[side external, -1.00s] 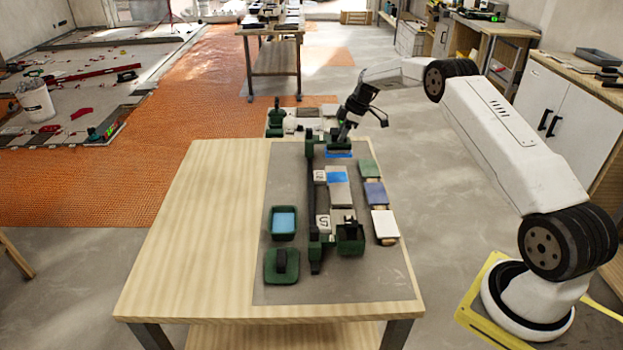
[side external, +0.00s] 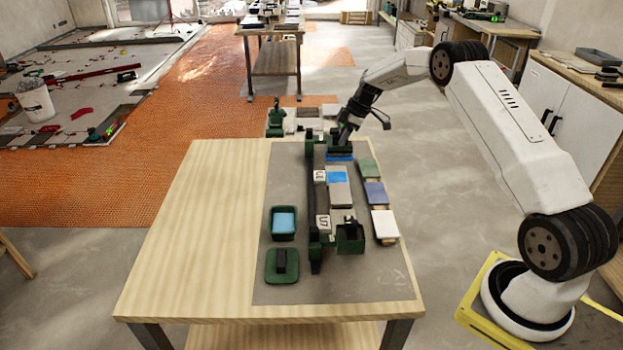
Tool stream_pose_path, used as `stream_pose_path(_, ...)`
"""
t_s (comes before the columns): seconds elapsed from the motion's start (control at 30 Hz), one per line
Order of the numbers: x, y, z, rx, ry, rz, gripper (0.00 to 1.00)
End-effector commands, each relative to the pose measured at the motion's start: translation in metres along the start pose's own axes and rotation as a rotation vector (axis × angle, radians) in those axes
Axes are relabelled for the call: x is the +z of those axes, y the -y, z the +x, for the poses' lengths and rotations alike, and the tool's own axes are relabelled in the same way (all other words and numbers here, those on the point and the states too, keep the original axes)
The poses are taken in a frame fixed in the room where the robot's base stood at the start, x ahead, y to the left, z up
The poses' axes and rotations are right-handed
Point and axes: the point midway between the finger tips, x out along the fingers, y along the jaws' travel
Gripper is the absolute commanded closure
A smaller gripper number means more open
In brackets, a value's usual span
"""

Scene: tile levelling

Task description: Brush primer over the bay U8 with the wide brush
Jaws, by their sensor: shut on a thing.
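My gripper (side external: 342,136) is shut on the wide brush (side external: 340,150), a dark green head at the far end of the grey mat. A bright blue primer strip (side external: 341,158) shows just below the brush; whether the bristles touch the surface is hard to tell. A second blue patch (side external: 337,173) lies on the far part of a grey tile strip. Beside it is a small white label (side external: 320,177), too small to read surely. A nearer label (side external: 322,222) seems to read U7. Which bay is U8 is not clear. A green tray (side external: 284,236) holds blue liquid.
A green float-like tool (side external: 282,268) and an open green box (side external: 350,246) stand near the front. Green, blue and white tiles (side external: 384,225) line the right side. A dark rail (side external: 315,250) runs along the bays. The table's left half (side external: 200,240) is clear.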

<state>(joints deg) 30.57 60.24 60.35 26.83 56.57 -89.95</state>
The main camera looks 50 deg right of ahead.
Motion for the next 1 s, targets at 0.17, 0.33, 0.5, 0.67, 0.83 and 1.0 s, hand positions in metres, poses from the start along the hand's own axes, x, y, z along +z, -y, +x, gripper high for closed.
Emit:
stream_pose_path(0.17,0.000,0.000,0.001,0.001,-0.001,0.000,1.00)
stream_pose_path(0.33,0.002,0.000,0.006,0.000,0.000,0.000,1.00)
stream_pose_path(0.5,0.007,0.000,0.016,0.001,-0.001,0.000,1.00)
stream_pose_path(0.67,0.013,0.000,0.031,0.000,-0.001,0.002,1.00)
stream_pose_path(0.83,0.020,0.000,0.047,-0.001,-0.001,0.001,1.00)
stream_pose_path(1.0,0.025,-0.001,0.061,0.001,0.000,0.000,1.00)
